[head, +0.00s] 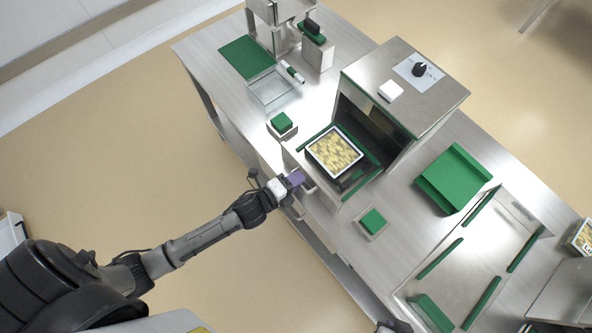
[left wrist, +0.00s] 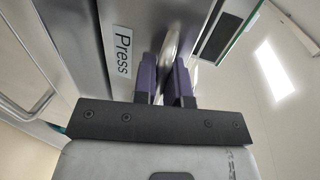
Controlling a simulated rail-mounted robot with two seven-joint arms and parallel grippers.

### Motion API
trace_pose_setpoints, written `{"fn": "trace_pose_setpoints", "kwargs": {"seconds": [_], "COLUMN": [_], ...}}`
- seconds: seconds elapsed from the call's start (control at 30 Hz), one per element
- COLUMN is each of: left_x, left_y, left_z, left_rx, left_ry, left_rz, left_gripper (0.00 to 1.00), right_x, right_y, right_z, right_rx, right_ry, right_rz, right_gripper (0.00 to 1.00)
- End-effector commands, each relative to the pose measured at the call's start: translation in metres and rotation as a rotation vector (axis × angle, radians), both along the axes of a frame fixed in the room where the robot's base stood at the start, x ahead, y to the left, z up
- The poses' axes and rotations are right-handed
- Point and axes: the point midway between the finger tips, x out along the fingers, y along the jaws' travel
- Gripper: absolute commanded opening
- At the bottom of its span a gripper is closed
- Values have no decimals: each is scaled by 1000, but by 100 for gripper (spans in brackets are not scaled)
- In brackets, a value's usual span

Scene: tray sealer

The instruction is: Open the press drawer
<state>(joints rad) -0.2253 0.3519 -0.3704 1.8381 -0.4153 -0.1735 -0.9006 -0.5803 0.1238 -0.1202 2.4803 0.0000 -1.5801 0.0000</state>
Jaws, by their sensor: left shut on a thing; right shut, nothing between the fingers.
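The press (head: 426,95) is a steel housing with a dark opening in front. Its drawer (head: 296,152) stands out of the opening, with a filled tray (head: 335,130) of yellowish food lying in it. My left gripper (head: 299,179) is at the drawer's front. In the left wrist view its purple fingers (left wrist: 164,82) are shut on the metal drawer handle (left wrist: 173,45), beside a "Press" label (left wrist: 122,52). My right gripper (head: 396,327) only just shows at the bottom edge of the head view, shut and empty, apart from the drawer.
Green-topped buttons stand left (head: 282,123) and right (head: 372,221) of the drawer. A clear container (head: 272,88) lies further back left. A green holder (head: 453,178) is on the bench (head: 395,238) to the right. The floor before the bench is clear.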

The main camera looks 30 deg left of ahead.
Motion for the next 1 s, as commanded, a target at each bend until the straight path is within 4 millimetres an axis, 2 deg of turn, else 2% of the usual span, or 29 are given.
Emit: {"fn": "trace_pose_setpoints", "kwargs": {"seconds": [0.03, 0.07, 0.3, 0.77, 0.87, 1.0], "left_x": [0, 0, 0, -3, -13, -37], "left_y": [0, 0, 0, 1, 4, 12], "left_z": [0, 0, 0, 0, 2, 7], "left_rx": [-2, -2, -1, 0, 0, 1], "left_ry": [1, 1, 1, 1, 3, 4], "left_rz": [-1, -1, 0, 0, 0, 0], "left_gripper": [0, 16, 37, 37, 37, 37], "right_x": [0, 0, 0, 0, 0, 0], "right_y": [0, 1, 2, 2, 1, 0], "right_z": [0, 0, 0, 0, 1, 2], "right_rx": [1, 2, 7, 7, 5, 0], "right_ry": [0, 0, 1, 1, 1, 1], "right_rz": [-1, -2, -4, -5, -4, 0], "right_gripper": [0, 0, 0, 0, 0, 0]}}
